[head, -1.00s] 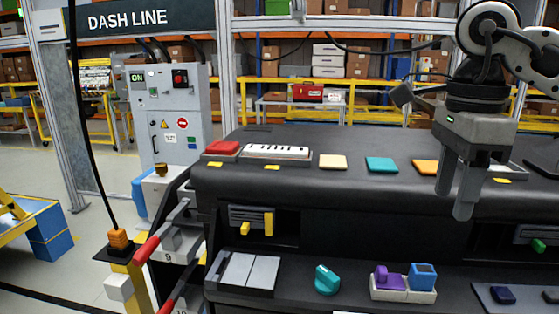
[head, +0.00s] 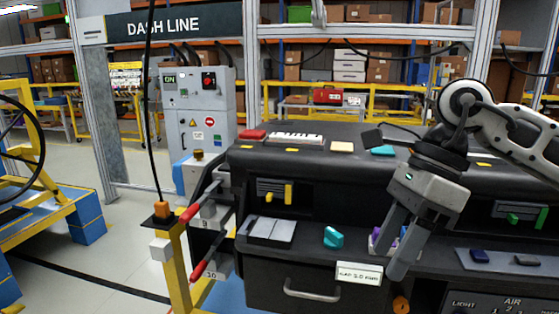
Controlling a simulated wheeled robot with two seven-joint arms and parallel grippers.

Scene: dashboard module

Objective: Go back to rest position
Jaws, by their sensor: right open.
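My right gripper (head: 389,259) is in the right half of the head view. Its fingers point down and to the left, they are apart, and nothing is between them. It is in front of the dashboard module (head: 345,198) and partly covers a purple piece (head: 376,236) on the lower shelf. I cannot tell whether it touches anything there. My left gripper is not in view.
A teal knob-like piece (head: 333,238) and a grey two-panel piece (head: 268,229) are on the lower shelf. Red-gripped levers (head: 197,271) and a yellow post (head: 178,272) stand left of the module. The floor (head: 110,258) further left is mostly open.

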